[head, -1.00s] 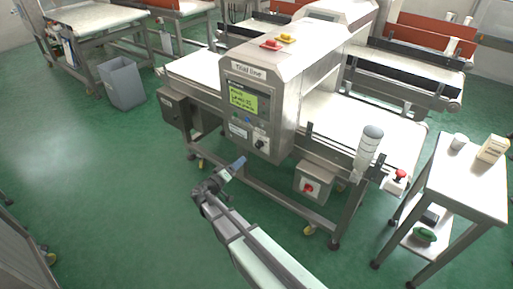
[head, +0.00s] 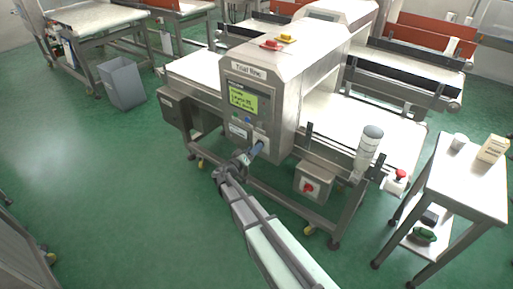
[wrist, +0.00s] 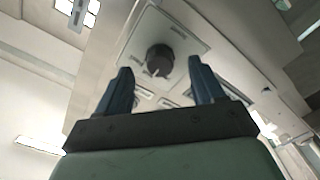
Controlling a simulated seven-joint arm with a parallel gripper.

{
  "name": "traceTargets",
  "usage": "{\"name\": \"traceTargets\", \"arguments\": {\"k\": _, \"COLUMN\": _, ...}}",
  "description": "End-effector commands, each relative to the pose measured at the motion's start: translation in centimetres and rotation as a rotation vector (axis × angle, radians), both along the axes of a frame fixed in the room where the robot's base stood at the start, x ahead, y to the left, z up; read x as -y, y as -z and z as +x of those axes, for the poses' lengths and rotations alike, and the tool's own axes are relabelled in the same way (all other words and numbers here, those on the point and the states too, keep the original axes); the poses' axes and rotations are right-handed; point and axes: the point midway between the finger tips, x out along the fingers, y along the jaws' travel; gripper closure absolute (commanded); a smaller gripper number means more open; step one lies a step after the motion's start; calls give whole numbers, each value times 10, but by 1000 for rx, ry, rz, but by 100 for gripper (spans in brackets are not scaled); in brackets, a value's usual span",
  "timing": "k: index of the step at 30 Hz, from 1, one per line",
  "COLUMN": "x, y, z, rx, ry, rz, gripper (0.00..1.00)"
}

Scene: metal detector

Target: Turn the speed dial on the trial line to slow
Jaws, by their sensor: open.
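The speed dial (wrist: 160,60) is a dark round knob with a pale pointer mark, on a light plate in the wrist view. It sits just beyond and between my fingertips, apart from them. Its setting labels are too small to read. The trial line (head: 262,95) is the grey metal detector housing with a green screen (head: 243,102). My gripper (head: 258,150) is open and empty in front of the lower right of its panel, and hides the dial in the head view. Both blue fingers show in the wrist view (wrist: 160,88).
A red rotary switch (head: 308,188) on a grey box and a red stop button (head: 400,175) are to the right. A clear tube (head: 368,145) stands beside the belt. A side table (head: 465,185) is at far right. Open green floor lies left.

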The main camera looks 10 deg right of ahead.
Motion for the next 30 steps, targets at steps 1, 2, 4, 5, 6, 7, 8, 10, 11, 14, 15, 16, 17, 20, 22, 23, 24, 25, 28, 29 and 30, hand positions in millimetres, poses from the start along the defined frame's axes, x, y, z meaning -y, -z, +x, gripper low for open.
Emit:
{"name": "traceTargets", "arguments": {"k": 1, "x": 5, "y": 0, "z": 6, "rx": 0, "ry": 1, "rz": 1, "gripper": 32}}
{"name": "traceTargets", "arguments": {"k": 2, "x": 7, "y": 0, "z": 8, "rx": 0, "ry": 0, "rz": 0, "gripper": 32}}
{"name": "traceTargets", "arguments": {"k": 4, "x": 11, "y": 0, "z": 12, "rx": 0, "ry": 1, "rz": 1, "gripper": 32}}
{"name": "traceTargets", "arguments": {"k": 5, "x": 13, "y": 0, "z": 14, "rx": 0, "ry": 1, "rz": 1, "gripper": 32}}
{"name": "traceTargets", "arguments": {"k": 6, "x": 15, "y": 0, "z": 15, "rx": 0, "ry": 1, "rz": 1, "gripper": 32}}
{"name": "traceTargets", "arguments": {"k": 7, "x": 16, "y": 0, "z": 16, "rx": 0, "ry": 1, "rz": 1, "gripper": 32}}
{"name": "traceTargets", "arguments": {"k": 8, "x": 17, "y": 0, "z": 17, "rx": 0, "ry": 1, "rz": 1, "gripper": 32}}
{"name": "traceTargets", "arguments": {"k": 10, "x": 18, "y": 0, "z": 18, "rx": -1, "ry": 0, "rz": 1, "gripper": 32}}
{"name": "traceTargets", "arguments": {"k": 11, "x": 18, "y": 0, "z": 19, "rx": 0, "ry": -1, "rz": 1, "gripper": 32}}
{"name": "traceTargets", "arguments": {"k": 14, "x": 19, "y": 0, "z": 19, "rx": 0, "ry": -1, "rz": 1, "gripper": 32}}
{"name": "traceTargets", "arguments": {"k": 15, "x": 19, "y": 0, "z": 19, "rx": 0, "ry": -1, "rz": 1, "gripper": 32}}
{"name": "traceTargets", "arguments": {"k": 16, "x": 19, "y": 0, "z": 19, "rx": 0, "ry": -1, "rz": 1, "gripper": 32}}
{"name": "traceTargets", "arguments": {"k": 17, "x": 19, "y": 0, "z": 19, "rx": 0, "ry": -1, "rz": 1, "gripper": 32}}
{"name": "traceTargets", "arguments": {"k": 20, "x": 19, "y": 0, "z": 19, "rx": 0, "ry": -1, "rz": 1, "gripper": 36}}
{"name": "traceTargets", "arguments": {"k": 22, "x": 19, "y": 0, "z": 19, "rx": 0, "ry": -1, "rz": 1, "gripper": 43}}
{"name": "traceTargets", "arguments": {"k": 23, "x": 19, "y": 0, "z": 19, "rx": 0, "ry": -1, "rz": 1, "gripper": 46}}
{"name": "traceTargets", "arguments": {"k": 24, "x": 19, "y": 0, "z": 19, "rx": 0, "ry": -1, "rz": 1, "gripper": 50}}
{"name": "traceTargets", "arguments": {"k": 25, "x": 18, "y": 0, "z": 19, "rx": 0, "ry": -1, "rz": 1, "gripper": 52}}
{"name": "traceTargets", "arguments": {"k": 28, "x": 18, "y": 0, "z": 19, "rx": 0, "ry": -1, "rz": 1, "gripper": 62}}
{"name": "traceTargets", "arguments": {"k": 29, "x": 18, "y": 0, "z": 19, "rx": 0, "ry": -1, "rz": 1, "gripper": 65}}
{"name": "traceTargets", "arguments": {"k": 30, "x": 18, "y": 0, "z": 19, "rx": 0, "ry": -1, "rz": 1, "gripper": 69}}
